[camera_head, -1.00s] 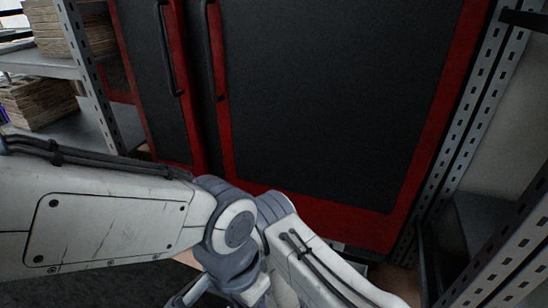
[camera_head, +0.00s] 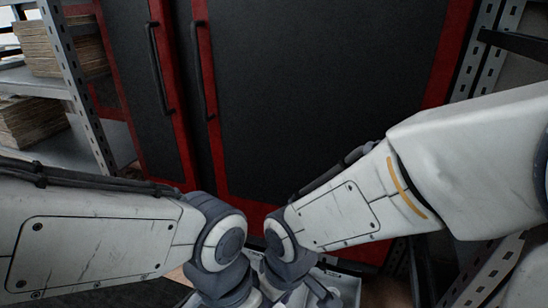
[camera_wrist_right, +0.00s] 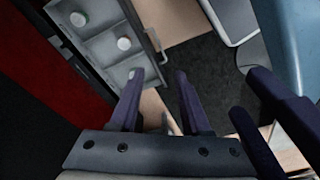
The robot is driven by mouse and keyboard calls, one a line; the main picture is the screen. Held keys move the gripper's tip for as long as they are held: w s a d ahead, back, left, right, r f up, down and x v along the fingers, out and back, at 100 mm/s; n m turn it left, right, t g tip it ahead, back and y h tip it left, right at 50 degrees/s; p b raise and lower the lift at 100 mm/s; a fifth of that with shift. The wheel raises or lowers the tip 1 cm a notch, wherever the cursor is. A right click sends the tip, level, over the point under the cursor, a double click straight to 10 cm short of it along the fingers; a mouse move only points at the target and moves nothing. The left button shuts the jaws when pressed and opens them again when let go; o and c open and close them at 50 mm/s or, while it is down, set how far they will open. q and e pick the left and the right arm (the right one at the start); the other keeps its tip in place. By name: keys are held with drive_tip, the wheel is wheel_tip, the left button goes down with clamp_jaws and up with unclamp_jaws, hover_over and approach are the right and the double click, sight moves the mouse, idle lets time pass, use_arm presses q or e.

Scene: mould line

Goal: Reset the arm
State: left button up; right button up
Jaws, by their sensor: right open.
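My right arm (camera_head: 335,215) comes in from the right and bends down at the bottom middle of the head view. My right gripper (camera_wrist_right: 158,78) shows in the right wrist view with its two dark fingers apart and nothing between them. My left arm (camera_head: 100,240) comes in from the left, its wrist joint close beside the right one. A second pair of dark fingers, my left gripper (camera_wrist_right: 246,94), shows at the right of the right wrist view, apart and empty. Both gripper tips are hidden or cut off in the head view.
A black cabinet (camera_head: 300,90) with red edges stands ahead. A metal shelf (camera_head: 35,82) with stacked boards (camera_head: 32,122) is at the left, and a metal rack (camera_head: 487,50) at the right. A grey compartmented tray (camera_wrist_right: 92,52) holds small round white items beside the right gripper.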

drive_tip(key=s+d+r+m+g, duration=0.1)
drive_tip(key=s+d+r, duration=0.3)
drive_tip(key=s+r, duration=0.25)
wheel_tip(320, 180, up, 37)
drive_tip(key=p, duration=3.8)
drive_tip(key=shift+d, duration=0.2)
